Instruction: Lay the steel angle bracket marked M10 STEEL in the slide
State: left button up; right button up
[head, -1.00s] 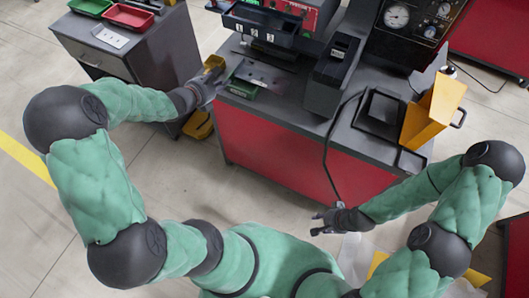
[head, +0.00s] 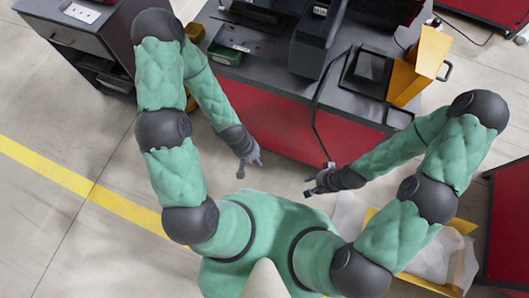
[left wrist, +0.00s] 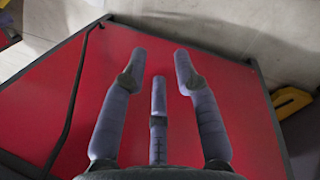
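My left gripper (head: 249,168) hangs in front of the red bench, away from the benchtop. In the left wrist view its three fingers (left wrist: 158,85) are spread, with nothing between them and the red bench front behind. My right gripper (head: 312,187) is near the bench's lower front, with its fingers apart and nothing visible in them. A flat dark plate with a small white mark (head: 241,48) lies on the benchtop's left part, beside a small green bin (head: 226,57). I cannot make out the M10 STEEL bracket, and I cannot tell which part is the slide.
The bench (head: 268,120) has a red front and grey top. A black tray (head: 367,73) and a yellow bin (head: 419,66) stand on its right. A grey cabinet (head: 75,38) is at the far left. A yellow crate (head: 433,285) with wrapping lies at lower right.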

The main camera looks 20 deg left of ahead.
pick_arm(q)
jog(key=d+m, duration=0.1)
jog(key=s+d+f+m, duration=0.1)
jog(key=d, duration=0.1)
jog(key=s+d+m, duration=0.1)
jog(key=m, duration=0.1)
jog(key=shift+d+f+h, duration=0.15)
jog(key=shift+d+h, duration=0.05)
jog(key=shift+h, duration=0.2)
jog(key=shift+c, duration=1.1)
jog(key=shift+a, duration=0.1)
